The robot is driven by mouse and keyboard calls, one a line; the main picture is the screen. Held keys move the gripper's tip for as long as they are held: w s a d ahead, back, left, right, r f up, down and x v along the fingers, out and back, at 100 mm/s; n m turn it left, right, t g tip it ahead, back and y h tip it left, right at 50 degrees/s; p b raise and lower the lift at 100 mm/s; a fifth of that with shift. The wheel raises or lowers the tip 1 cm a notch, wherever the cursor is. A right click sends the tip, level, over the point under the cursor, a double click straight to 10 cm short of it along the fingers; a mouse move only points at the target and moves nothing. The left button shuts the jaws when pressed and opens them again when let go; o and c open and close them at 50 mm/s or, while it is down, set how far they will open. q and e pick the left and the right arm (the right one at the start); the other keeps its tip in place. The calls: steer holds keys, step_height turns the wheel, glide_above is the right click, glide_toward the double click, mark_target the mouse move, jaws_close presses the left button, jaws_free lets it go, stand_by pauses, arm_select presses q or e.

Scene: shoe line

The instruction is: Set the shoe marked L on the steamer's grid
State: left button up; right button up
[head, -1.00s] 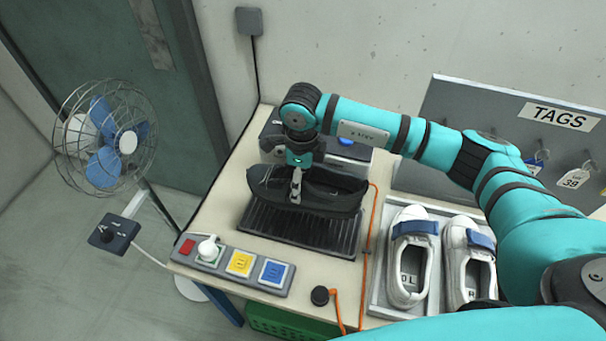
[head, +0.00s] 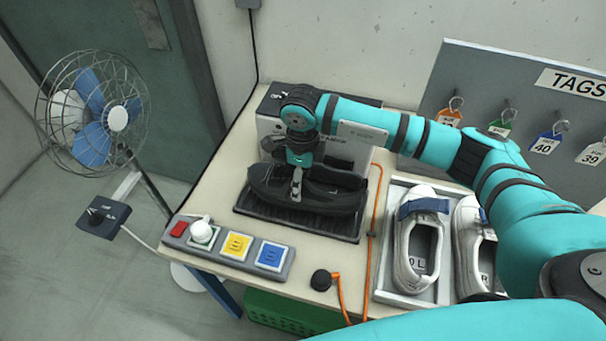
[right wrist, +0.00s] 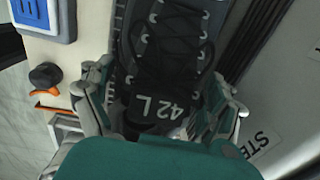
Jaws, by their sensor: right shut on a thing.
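A black lace-up shoe (head: 335,196) lies lengthwise over the dark ribbed grid (head: 290,222) of the steamer (head: 268,128). In the right wrist view the shoe (right wrist: 170,55) shows a tongue marked "42 L". My right gripper (head: 297,190) is shut on the shoe, with fingers on both sides near its tongue. The shoe is very low, at or just above the grid; I cannot tell whether its sole touches. My left gripper is not in view.
A tray (head: 385,292) with two white shoes (head: 420,245) stands right of the steamer, past an orange cable (head: 372,215). A button bar (head: 228,247) and a black knob (head: 321,280) are at the front edge. A tag board (head: 480,90) stands behind; a fan (head: 92,115) is left.

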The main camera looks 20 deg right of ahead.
steer(key=shift+f, duration=0.35)
steer(key=o, duration=1.4)
steer(key=r, duration=1.2)
steer(key=shift+s+a, duration=0.15)
steer(key=shift+s, duration=0.05)
